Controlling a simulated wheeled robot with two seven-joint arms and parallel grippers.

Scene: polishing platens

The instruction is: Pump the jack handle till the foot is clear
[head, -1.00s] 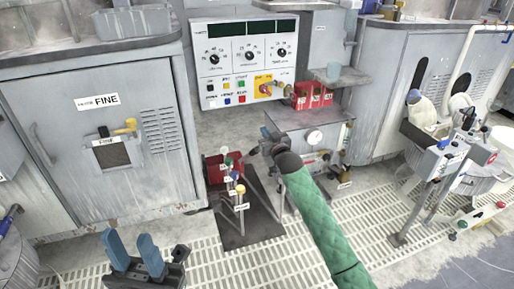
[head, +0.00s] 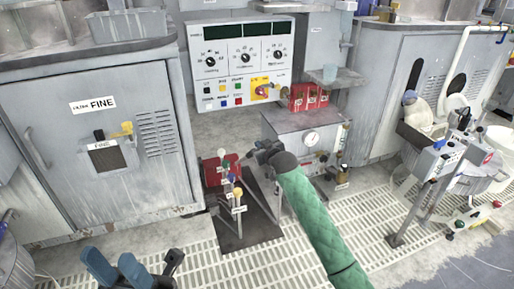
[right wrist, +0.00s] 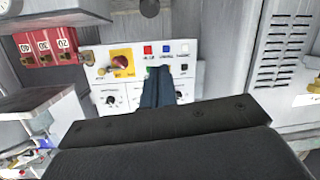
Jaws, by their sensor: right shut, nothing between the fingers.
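A jack handle and a foot cannot be told apart with certainty. A red body (head: 213,171) stands on a dark floor plate (head: 248,229), behind several thin levers with coloured knobs (head: 238,192); whether it is the jack is unclear. My right gripper (head: 258,150), at the end of the green-sleeved arm, is above and to the right of the levers in the picture. In the right wrist view its blue fingers (right wrist: 160,85) are shut with nothing between them, seen against the control panel. My left gripper (head: 116,267) is open and empty at the bottom left, away from the levers.
A control panel (head: 240,75) with dials and buttons is behind. A grey cabinet (head: 120,185) marked FINE is at left. Red numbered boxes (head: 308,97) and a grey unit with a gauge (head: 290,124) are behind my right arm.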

